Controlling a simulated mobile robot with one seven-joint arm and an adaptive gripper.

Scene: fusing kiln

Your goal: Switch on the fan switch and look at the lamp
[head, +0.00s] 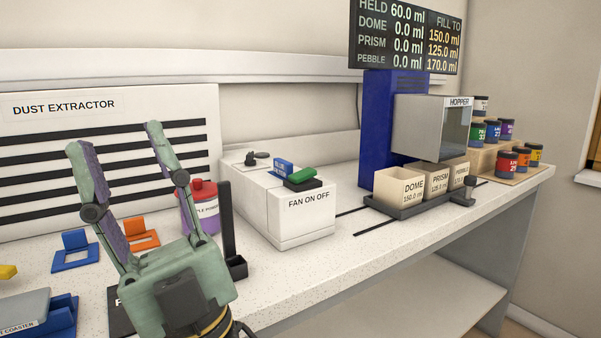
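The fan switch box (275,210) is a pale box labelled "FAN ON OFF", standing on the counter at the middle of the head view. On its top sits a green rocker-like piece (301,175) on a black base. I cannot tell its on or off position. A small blue block (283,167) lies just behind it, and a small dark fitting (255,158) sits at the back left of the top. I see no clearly lit lamp. My gripper (113,138) is at the lower left, fingers up and spread wide, empty, apart from the box and left of it.
A black upright post (230,230) stands between my gripper and the box, near a red-lidded jar (200,210). Blue (75,258) and orange (138,238) holders lie left. Right are a tray (400,208) with labelled cups, the hopper (432,128) and several small jars.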

